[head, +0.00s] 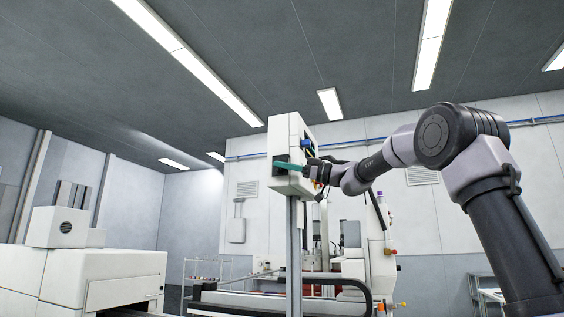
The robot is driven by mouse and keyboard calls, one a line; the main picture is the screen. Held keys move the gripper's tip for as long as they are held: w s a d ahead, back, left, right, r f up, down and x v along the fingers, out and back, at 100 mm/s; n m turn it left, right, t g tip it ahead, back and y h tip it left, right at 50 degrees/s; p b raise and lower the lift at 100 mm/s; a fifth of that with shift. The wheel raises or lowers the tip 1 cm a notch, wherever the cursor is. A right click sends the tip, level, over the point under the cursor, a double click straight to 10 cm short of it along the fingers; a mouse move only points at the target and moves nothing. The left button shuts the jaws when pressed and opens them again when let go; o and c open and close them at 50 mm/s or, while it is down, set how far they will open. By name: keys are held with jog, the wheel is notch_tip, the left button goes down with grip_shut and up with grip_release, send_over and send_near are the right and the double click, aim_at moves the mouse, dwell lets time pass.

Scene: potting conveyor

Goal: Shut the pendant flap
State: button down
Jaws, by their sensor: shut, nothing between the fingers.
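The white pendant box (284,140) stands on a grey post in the middle of the head view. A thin teal plate (288,166), which looks like the pendant flap, crosses a dark opening low on the box and sticks out. I cannot tell its exact angle. My gripper (309,163) is at the right side of the box, close to the plate's right end. It is shut with nothing held. It looks very near the plate, but I cannot tell whether it touches. Part of the box's right face is hidden behind my gripper.
A blue part (306,143) shows on the box's right face above my gripper. White machinery (378,262) with a dark curved cable guide (350,284) stands below and behind. A white cabinet (105,275) is at the lower left. The space above the box is clear.

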jog(key=shift+w+d+f, duration=0.1)
jog(key=shift+w+f, duration=0.2)
jog(key=shift+w+f, duration=0.1)
jog(key=shift+f, duration=0.05)
dwell(0.4)
jog(key=shift+d, duration=0.15)
